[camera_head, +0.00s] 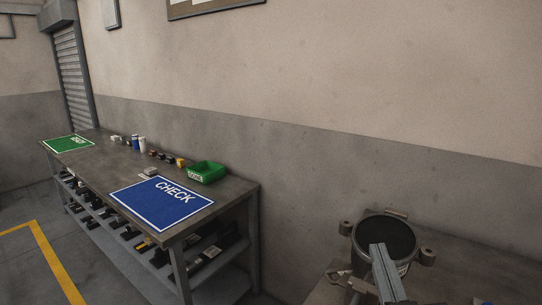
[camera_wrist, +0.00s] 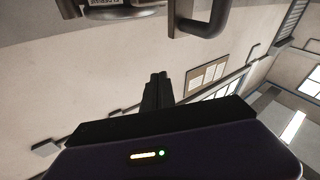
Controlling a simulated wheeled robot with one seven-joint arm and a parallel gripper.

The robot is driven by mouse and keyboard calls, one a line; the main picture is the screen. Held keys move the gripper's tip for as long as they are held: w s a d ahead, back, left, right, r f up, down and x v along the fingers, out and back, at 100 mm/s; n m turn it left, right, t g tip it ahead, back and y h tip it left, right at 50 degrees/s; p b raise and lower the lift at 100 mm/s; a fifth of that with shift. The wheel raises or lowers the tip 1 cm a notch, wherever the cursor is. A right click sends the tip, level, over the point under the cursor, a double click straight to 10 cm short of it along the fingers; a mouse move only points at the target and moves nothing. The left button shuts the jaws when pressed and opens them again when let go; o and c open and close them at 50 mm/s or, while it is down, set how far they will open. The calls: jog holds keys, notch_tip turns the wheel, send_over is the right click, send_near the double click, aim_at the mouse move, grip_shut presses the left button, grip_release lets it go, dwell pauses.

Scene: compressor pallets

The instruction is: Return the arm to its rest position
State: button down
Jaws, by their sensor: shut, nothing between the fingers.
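My gripper (camera_wrist: 158,77) shows in the wrist view, its dark fingers close together and empty. Beyond the fingertips is the room's wall, seen at a steep tilt. In the head view I cannot make out my gripper clearly. A grey bar at the lower right, perhaps part of my arm, stands in front of a dark round compressor-like body (camera_head: 385,235) with lugs around its rim. At the top of the wrist view are a dark rounded body with a barcode label (camera_wrist: 104,3) and a bent dark pipe (camera_wrist: 203,27), apart from the fingers.
A workbench (camera_head: 95,165) on the left carries a blue CHECK mat (camera_head: 160,203), a green mat (camera_head: 68,144), a green bin (camera_head: 206,172) and small parts. Dark parts fill its lower shelf. A grey surface (camera_head: 470,270) lies at the lower right. The floor at lower left is clear.

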jog(key=s+d+f+g, duration=0.1)
jog(key=s+f+g, duration=0.1)
jog(key=s+f, duration=0.5)
jog(key=s+d+f+m+g+y, duration=0.1)
jog(key=s+f, duration=0.7)
jog(key=s, duration=0.7)
jog(key=s+d+f+g, duration=0.1)
jog(key=s+f+g, duration=0.1)
jog(key=s+f, duration=0.5)
jog(key=s, duration=0.4)
jog(key=shift+s+d+f+g, duration=0.15)
jog(key=shift+f+g, duration=0.1)
jog(key=shift+g, duration=0.05)
